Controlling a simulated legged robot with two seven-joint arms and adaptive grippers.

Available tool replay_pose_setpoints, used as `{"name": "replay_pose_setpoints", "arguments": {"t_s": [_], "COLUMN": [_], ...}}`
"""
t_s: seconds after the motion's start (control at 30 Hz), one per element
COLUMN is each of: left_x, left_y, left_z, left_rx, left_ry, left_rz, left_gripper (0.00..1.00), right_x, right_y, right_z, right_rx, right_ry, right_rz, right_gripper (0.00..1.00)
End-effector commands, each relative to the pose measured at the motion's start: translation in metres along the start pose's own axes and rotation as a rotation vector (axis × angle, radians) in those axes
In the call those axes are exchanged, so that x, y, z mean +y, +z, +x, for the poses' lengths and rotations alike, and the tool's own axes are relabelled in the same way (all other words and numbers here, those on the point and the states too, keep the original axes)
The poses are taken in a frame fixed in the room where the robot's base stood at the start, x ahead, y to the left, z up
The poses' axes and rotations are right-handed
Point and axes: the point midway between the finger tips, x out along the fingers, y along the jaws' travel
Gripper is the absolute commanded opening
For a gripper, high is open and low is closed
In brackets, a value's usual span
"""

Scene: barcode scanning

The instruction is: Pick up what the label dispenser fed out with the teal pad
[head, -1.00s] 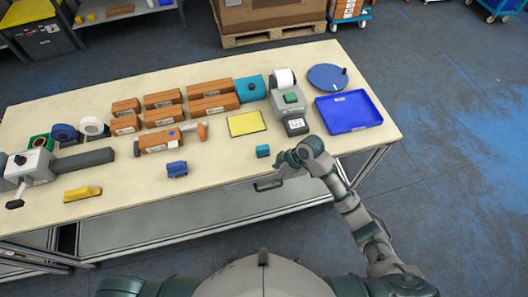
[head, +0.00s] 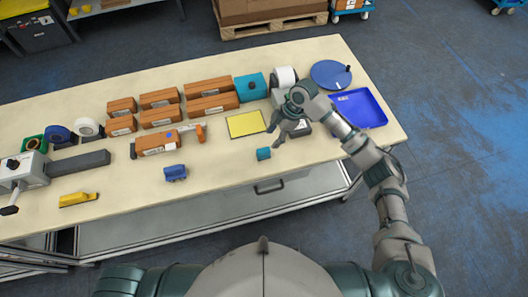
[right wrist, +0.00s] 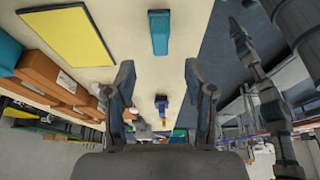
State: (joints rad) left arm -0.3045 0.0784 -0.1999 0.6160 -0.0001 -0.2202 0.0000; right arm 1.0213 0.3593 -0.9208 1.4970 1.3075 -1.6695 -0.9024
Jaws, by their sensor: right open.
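The teal pad (head: 264,154) is a small block standing near the table's front edge; it also shows at the top of the right wrist view (right wrist: 160,32). The grey label dispenser, with its white roll (head: 284,75), stands behind my right arm. My gripper covers much of its body, and I cannot make out any fed-out label. My right gripper (head: 275,136) is above the table between dispenser and teal pad, open and empty. In the right wrist view its fingers (right wrist: 159,70) are spread, with the pad beyond them, apart. My left gripper is out of view.
A yellow square (head: 246,123) lies left of the gripper. A blue tray (head: 360,110) and blue disc (head: 330,74) are to the right. Brown boxes (head: 212,105) stand at the back. A small blue item (head: 175,173) lies left along the front.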

Motion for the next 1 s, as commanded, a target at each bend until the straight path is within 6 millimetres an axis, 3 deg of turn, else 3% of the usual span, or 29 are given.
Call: {"name": "replay_pose_setpoints", "arguments": {"t_s": [0.1, 0.37, 0.63, 0.93, 1.0], "left_x": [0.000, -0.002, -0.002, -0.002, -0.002], "left_y": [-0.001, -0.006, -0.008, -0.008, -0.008], "left_z": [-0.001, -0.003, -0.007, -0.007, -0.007], "left_rx": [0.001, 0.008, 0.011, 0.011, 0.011], "left_ry": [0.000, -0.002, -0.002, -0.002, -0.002], "left_rz": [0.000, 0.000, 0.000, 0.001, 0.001], "left_gripper": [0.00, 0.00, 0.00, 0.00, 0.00], "right_x": [-0.001, -0.001, 0.000, 0.000, 0.000], "right_y": [0.001, 0.000, -0.002, -0.002, -0.002], "right_z": [0.023, 0.045, 0.085, 0.092, 0.091], "right_rx": [0.000, 0.001, 0.000, 0.001, 0.001], "right_ry": [-0.002, 0.001, 0.000, 0.002, 0.002], "right_rz": [0.002, 0.000, 0.002, 0.000, 0.001], "right_gripper": [0.54, 0.54, 0.54, 0.54, 0.37]}}
